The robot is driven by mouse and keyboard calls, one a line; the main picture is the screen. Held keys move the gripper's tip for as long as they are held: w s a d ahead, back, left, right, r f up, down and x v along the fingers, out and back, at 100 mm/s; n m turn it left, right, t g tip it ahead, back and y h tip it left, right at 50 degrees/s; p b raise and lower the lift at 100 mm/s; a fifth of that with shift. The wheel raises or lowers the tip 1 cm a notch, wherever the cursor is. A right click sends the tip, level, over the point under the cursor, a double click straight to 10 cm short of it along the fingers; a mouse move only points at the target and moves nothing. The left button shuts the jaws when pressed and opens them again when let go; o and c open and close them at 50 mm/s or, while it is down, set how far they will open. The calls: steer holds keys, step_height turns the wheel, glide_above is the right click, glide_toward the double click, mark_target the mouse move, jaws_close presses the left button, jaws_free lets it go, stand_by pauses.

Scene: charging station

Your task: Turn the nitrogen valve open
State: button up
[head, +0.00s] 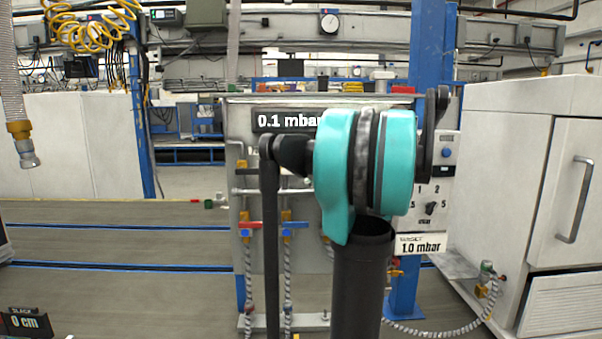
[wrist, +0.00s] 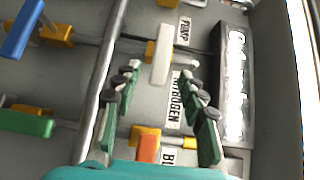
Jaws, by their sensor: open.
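In the wrist view, a white lever handle (wrist: 161,54) on a yellow valve body sits beside the NITROGEN label (wrist: 176,98). The lever looks set across the pipe that runs to its right. My gripper (wrist: 160,70) is open, with one green finger left and one right of the lever's lower end and the label. I cannot tell how far the fingertips are from the lever, and no contact shows. In the head view my arm hides this part of the valve panel (head: 243,262) and the gripper.
An orange lever (wrist: 148,148) lies below the white one, with a partly hidden label. Blue (wrist: 20,28) and green (wrist: 27,123) levers are at the left. A vertical pipe (wrist: 97,75) runs close by the left finger.

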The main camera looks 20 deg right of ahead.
mark_target(301, 171)
steer(key=shift+x, duration=2.75)
steer(key=shift+c, duration=0.4)
jaws_close()
